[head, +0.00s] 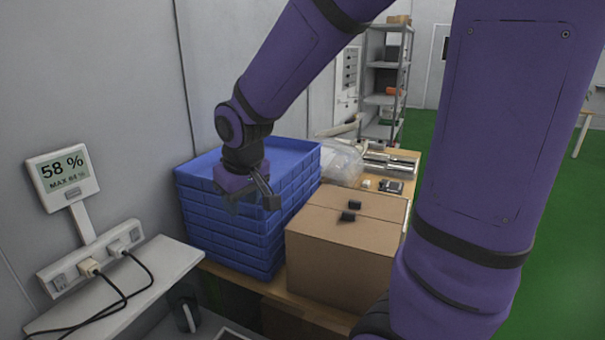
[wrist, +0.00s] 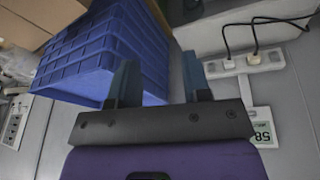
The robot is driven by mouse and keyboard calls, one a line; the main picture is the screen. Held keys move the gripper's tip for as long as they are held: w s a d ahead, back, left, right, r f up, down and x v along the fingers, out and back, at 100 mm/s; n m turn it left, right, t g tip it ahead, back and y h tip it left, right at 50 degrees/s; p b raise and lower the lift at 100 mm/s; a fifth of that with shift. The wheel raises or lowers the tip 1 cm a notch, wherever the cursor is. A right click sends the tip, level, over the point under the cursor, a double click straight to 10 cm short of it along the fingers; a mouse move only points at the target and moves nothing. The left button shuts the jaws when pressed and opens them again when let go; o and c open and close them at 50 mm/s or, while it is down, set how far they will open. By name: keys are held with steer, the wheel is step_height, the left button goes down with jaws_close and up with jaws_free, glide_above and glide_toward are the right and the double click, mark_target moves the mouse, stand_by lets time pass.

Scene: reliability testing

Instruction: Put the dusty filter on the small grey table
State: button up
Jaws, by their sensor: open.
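I cannot make out a dusty filter in either view. No table that is clearly the small grey one shows; a pale grey ledge (head: 125,290) is at the lower left of the head view. My gripper (head: 252,203) is over the near part of a stack of blue crates (head: 235,225) in the head view. In the wrist view my gripper (wrist: 159,75) has its two fingers apart with nothing between them, and the blue crates (wrist: 85,55) lie beyond and left of them.
A cardboard box (head: 340,255) with small black items on top stands right of the crates on a wooden table (head: 405,160). A clear plastic bag (head: 341,161) lies behind. A display (head: 63,178) and power strip (head: 92,258) are at left. Green floor (head: 560,230) is open at right.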

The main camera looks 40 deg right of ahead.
steer(key=s+r+t, duration=0.1)
steer(key=s+r, duration=0.4)
steer(key=s, duration=0.3)
steer(key=s+r+m, duration=0.1)
steer(key=s+r, duration=0.5)
steer(key=s, duration=0.3)
steer(key=shift+d+t+y, duration=0.3)
steer(key=shift+d+t, duration=0.1)
steer(key=shift+d, duration=0.05)
